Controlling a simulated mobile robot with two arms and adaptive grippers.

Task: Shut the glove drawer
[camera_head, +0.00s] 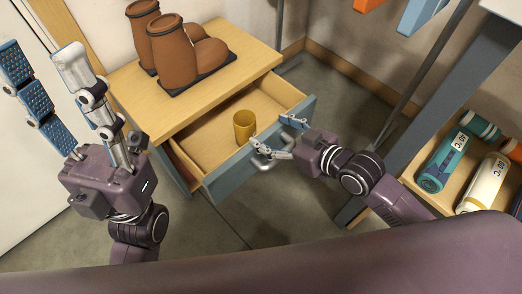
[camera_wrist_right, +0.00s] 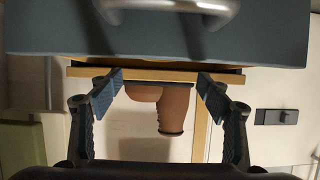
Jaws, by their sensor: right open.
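The glove drawer (camera_head: 226,182) is pulled well out of a wooden-topped cabinet (camera_head: 218,45). Its front is blue-grey with a metal handle (camera_head: 259,163), and its inside is pale wood. A yellow cup (camera_head: 244,126) stands in it. My right gripper (camera_head: 283,137) is open in front of the drawer, close to the handle; contact cannot be told. In the right wrist view the drawer front (camera_wrist_right: 160,42) and handle (camera_wrist_right: 170,6) lie above the spread fingers, with nothing gripped. My left gripper (camera_head: 40,62) is raised at the left, open and empty, away from the drawer.
At the right, a wooden shelf (camera_head: 437,204) holds several bottles, beside a blue-grey post (camera_head: 440,100). Concrete floor (camera_head: 335,90) is clear around the drawer.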

